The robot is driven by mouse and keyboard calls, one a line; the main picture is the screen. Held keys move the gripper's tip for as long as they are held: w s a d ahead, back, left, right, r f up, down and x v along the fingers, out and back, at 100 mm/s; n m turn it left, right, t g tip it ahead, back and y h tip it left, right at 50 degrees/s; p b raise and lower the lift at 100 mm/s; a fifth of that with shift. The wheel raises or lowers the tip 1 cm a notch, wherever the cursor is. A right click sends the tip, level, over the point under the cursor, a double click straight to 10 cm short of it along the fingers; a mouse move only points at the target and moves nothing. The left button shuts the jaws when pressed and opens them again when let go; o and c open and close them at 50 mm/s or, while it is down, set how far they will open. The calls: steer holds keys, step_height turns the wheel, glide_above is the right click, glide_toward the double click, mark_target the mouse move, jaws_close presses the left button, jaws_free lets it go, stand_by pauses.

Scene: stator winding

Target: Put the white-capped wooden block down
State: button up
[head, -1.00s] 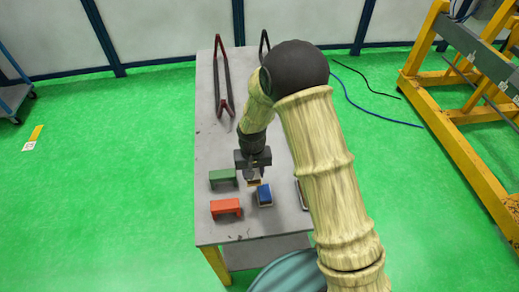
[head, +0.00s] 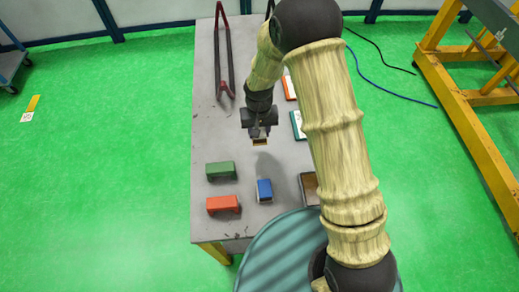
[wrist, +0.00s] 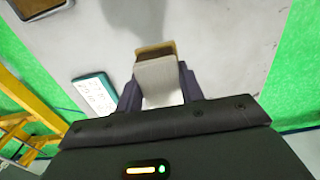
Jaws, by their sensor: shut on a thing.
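My gripper (head: 260,132) is shut on the white-capped wooden block (head: 260,142) and holds it over the grey table (head: 212,130). In the wrist view the block (wrist: 158,76) sits between the two fingers of my gripper (wrist: 159,88), with its pale cap toward the camera and a brown wooden edge beyond it. A shadow lies on the table below and to the right of the block in the head view, so it appears raised. In the head view the fingers hide part of the block.
A green block (head: 221,170), a red block (head: 223,204) and a blue block (head: 264,190) stand near the table's front. A brown tray (head: 309,187) is at the right, partly behind my arm. A teal-edged white card (head: 298,125) lies farther back. A dark red frame (head: 224,60) is at the back left.

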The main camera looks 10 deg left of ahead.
steer(key=shift+f+p, duration=0.75)
steer(key=shift+f, duration=2.2)
steer(key=shift+f+p, duration=0.6)
steer(key=shift+f, duration=1.45)
steer(key=shift+f, duration=0.2)
steer(key=o, duration=0.9)
steer(key=shift+r, duration=0.15)
